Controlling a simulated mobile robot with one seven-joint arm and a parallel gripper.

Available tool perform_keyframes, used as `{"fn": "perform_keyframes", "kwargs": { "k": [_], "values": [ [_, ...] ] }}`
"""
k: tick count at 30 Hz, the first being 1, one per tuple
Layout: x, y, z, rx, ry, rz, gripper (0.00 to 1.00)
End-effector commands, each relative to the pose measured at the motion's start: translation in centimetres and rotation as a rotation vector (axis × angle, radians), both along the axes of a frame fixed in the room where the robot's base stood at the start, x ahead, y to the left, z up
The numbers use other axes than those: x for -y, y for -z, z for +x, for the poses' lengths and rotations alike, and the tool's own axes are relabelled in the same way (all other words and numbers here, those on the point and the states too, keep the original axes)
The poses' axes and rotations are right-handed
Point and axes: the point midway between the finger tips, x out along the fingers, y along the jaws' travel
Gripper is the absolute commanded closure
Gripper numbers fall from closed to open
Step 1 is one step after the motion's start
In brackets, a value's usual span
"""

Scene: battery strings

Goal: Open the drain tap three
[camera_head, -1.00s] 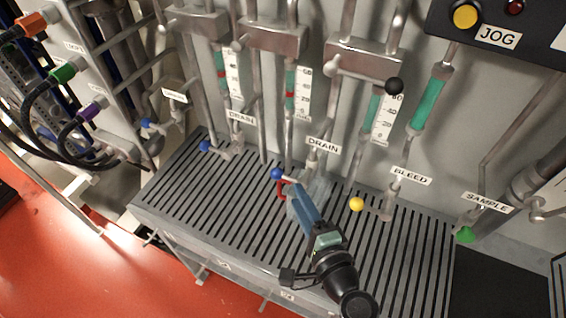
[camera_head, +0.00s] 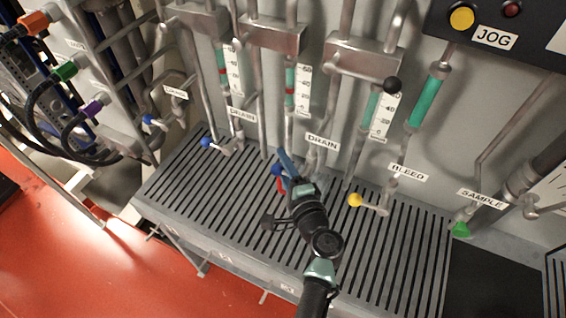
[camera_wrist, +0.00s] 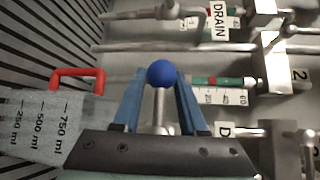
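The third drain tap has a blue ball knob (camera_head: 277,170), below and left of the nearest DRAIN label (camera_head: 322,142). In the wrist view the blue knob (camera_wrist: 161,73) stands on a short metal stem between the tips of my two blue fingers. My gripper (camera_wrist: 159,85) is open around it. Little gap shows on either side, and I cannot tell whether the fingers touch it. In the head view my gripper (camera_head: 287,160) is at the knob and partly hides the tap.
A clear measuring jug (camera_wrist: 35,125) with a red handle (camera_wrist: 78,74) stands close beside my fingers. Two other blue drain taps (camera_head: 205,143) (camera_head: 148,120) are to the left. A yellow bleed tap (camera_head: 355,200) and green sample tap (camera_head: 460,229) are to the right. The slotted grate (camera_head: 400,255) lies below.

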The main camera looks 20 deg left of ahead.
Motion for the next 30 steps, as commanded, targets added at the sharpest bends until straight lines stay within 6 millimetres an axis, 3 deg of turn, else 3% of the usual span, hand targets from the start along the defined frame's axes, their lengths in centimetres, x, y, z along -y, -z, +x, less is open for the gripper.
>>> {"fn": "perform_keyframes", "kwargs": {
  "k": [1,6,7,30],
  "values": [
    [0.01,0.01,-0.02,0.0,0.0,0.0,0.68],
    [0.0,0.0,-0.03,0.0,0.0,0.0,0.99],
    [-0.01,0.0,-0.04,0.0,-0.001,0.0,1.0],
    [-0.38,0.05,-0.26,-0.002,-0.012,0.0,1.0]
  ]
}}
